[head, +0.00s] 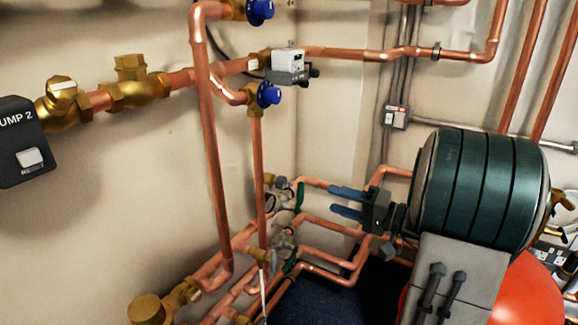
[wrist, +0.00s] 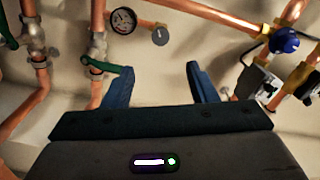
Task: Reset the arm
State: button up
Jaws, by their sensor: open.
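My gripper (head: 347,201) is in the middle of the head view, with two blue fingers pointing left toward the copper manifold (head: 302,220). The fingers are apart and nothing is between them. In the wrist view my gripper (wrist: 160,82) also shows its two blue fingers spread, with bare wall behind the gap. A green valve handle (wrist: 100,64) appears close beside the left finger in the wrist view; I cannot tell whether they touch. Green handles (head: 299,196) also show left of the fingers in the head view.
A pressure gauge (wrist: 123,21) and a blue-knobbed valve (wrist: 285,41) are beyond the fingers. Vertical copper pipes (head: 210,150) stand to the left. A black pump box (head: 22,143) is at far left. A red rounded object (head: 535,295) is at lower right.

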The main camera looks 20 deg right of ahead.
jog(key=s+a+r+n+g+h+p, duration=0.35)
jog(key=s+a+r+g+p, duration=0.9)
jog(key=p, duration=0.85)
jog(key=s+r+h+p, duration=0.2)
jog(key=r+h+p, duration=0.1)
jog(key=r+p, duration=0.3)
jog(key=s+r+n+t+h+p, duration=0.1)
jog(key=s+r+h+p, duration=0.1)
jog(key=r+p, duration=0.4)
jog(key=s+r+t+h+p, duration=0.1)
jog(key=s+r+h+p, duration=0.1)
jog(key=r+h+p, duration=0.2)
notch_tip(320, 180, up, 3)
jog(key=shift+d+f+p, duration=0.2)
jog(key=shift+d+p, duration=0.15)
jog(key=shift+p, duration=0.6)
